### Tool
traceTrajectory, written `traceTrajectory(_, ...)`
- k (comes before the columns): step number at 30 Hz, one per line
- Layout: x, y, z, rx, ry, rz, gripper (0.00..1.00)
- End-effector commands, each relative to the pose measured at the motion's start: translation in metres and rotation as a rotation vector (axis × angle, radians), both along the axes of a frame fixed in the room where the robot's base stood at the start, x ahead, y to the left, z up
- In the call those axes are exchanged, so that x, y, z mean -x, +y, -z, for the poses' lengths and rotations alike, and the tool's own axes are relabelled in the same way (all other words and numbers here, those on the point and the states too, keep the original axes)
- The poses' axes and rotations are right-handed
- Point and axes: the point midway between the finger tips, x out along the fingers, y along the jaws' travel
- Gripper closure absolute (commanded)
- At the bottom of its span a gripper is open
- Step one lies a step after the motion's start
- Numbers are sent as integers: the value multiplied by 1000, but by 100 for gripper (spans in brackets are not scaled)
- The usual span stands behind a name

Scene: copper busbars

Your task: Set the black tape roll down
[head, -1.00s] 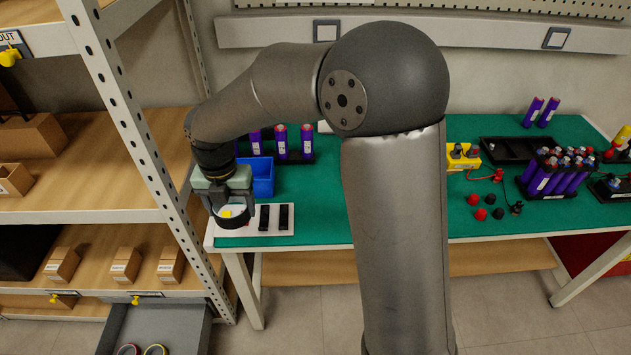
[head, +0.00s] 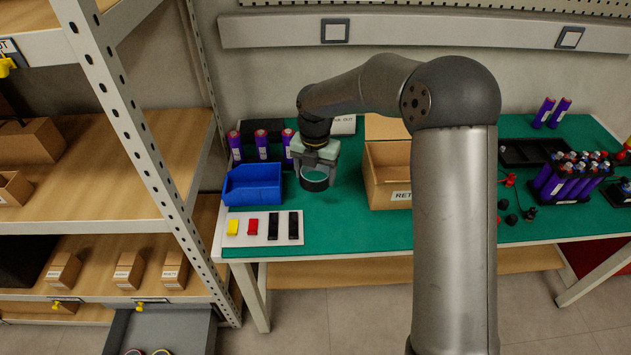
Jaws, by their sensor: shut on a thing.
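The black tape roll (head: 315,184) is a short dark ring with a pale inside, in the head view over the green mat. My gripper (head: 316,168) points down and is shut on the roll. The roll is between the blue bin and the cardboard box. I cannot tell whether its lower edge touches the mat or is a little above it.
A blue bin (head: 252,187) is left of my gripper, and an open cardboard box (head: 388,178) is right of it. A white board (head: 264,238) with yellow, red and black pieces lies in front. Purple cells (head: 262,145) stand behind the bin. The green mat (head: 335,222) is clear in front of the roll.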

Motion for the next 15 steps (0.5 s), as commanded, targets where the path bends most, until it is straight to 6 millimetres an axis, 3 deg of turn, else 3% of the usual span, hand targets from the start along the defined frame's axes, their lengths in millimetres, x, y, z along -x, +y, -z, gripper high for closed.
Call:
traceTrajectory(1, -7, 1, 13, 0, 6, -1, 52)
traceTrajectory(6, -29, 0, 39, 1, 4, 0, 52)
traceTrajectory(15, -44, 0, 59, 0, 3, -1, 52)
